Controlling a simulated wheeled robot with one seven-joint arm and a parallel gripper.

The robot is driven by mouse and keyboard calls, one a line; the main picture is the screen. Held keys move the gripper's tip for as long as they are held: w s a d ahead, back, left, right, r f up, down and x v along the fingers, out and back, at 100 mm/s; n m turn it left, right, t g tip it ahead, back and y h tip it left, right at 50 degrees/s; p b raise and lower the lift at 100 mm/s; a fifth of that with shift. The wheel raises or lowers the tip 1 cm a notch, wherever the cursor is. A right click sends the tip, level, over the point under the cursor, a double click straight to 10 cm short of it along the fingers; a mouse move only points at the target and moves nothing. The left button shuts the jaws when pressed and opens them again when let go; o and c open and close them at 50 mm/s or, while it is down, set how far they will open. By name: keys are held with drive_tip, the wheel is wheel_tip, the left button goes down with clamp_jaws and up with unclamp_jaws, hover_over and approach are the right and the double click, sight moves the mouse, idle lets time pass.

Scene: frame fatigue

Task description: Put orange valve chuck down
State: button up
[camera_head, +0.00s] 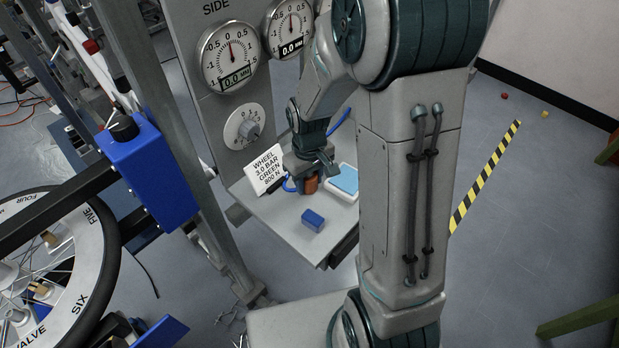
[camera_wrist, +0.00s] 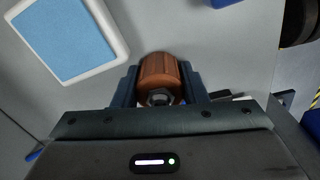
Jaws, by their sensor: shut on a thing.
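The orange valve chuck (camera_wrist: 158,72) is a short brown-orange cylinder with a metal nut at its near end, seen in the wrist view. My gripper (camera_wrist: 158,88) is shut on it, with one dark blue finger on each side. In the head view the chuck (camera_head: 311,185) is under my gripper (camera_head: 311,176), over the grey shelf (camera_head: 283,222). It is at or just above the shelf surface; I cannot tell whether it touches. Its lower end is hard to make out.
A blue pad in a white frame (camera_head: 344,182) lies right of the chuck. A blue block (camera_head: 313,220) lies in front. A white card reading "WHEEL 3.0 BAR GREEN 600 N" (camera_head: 265,170) stands to the left. Bare shelf lies around the block. A blue hose runs near the gripper.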

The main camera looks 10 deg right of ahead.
drive_tip(key=o, duration=1.1)
drive_tip(key=shift+f, duration=0.1)
drive_tip(key=shift+w+r, duration=0.15)
drive_tip(key=shift+r, duration=0.5)
wheel_tip(320, 180, up, 11)
drive_tip(key=s+d+r+m+t, duration=0.1)
drive_tip(key=s, duration=0.3)
drive_tip(key=s+r+m+t, duration=0.1)
drive_tip(key=s+r+m, duration=0.1)
drive_tip(key=s, duration=0.3)
drive_tip(key=s+d+r+m+t, duration=0.1)
drive_tip(key=s+r, duration=0.1)
drive_tip(key=s, duration=0.3)
drive_tip(key=shift+d+m, duration=0.3)
drive_tip(key=shift+d, duration=0.05)
drive_tip(key=c, duration=0.6)
drive_tip(key=shift+o, duration=0.2)
drive_tip(key=shift+a, duration=0.15)
